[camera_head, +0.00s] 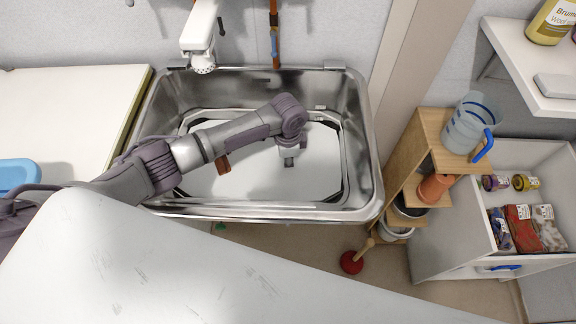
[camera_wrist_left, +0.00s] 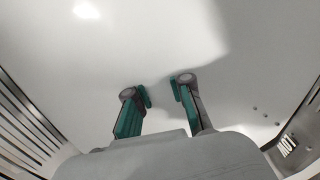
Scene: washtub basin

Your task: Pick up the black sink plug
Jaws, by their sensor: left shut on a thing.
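My left gripper (camera_head: 288,160) hangs over the floor of the steel washtub basin (camera_head: 364,150), right of its middle. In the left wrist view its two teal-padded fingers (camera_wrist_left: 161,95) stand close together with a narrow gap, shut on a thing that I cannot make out. I cannot pick out the black sink plug in either view; the gripper and arm hide part of the basin. My right gripper is not in view.
A white tap (camera_head: 200,38) stands over the basin's back left. A reddish-brown piece (camera_head: 223,165) shows below my left forearm. A wooden shelf (camera_head: 434,125) with a jug (camera_head: 468,125) stands right of the basin. A white counter (camera_head: 65,110) adjoins the left side.

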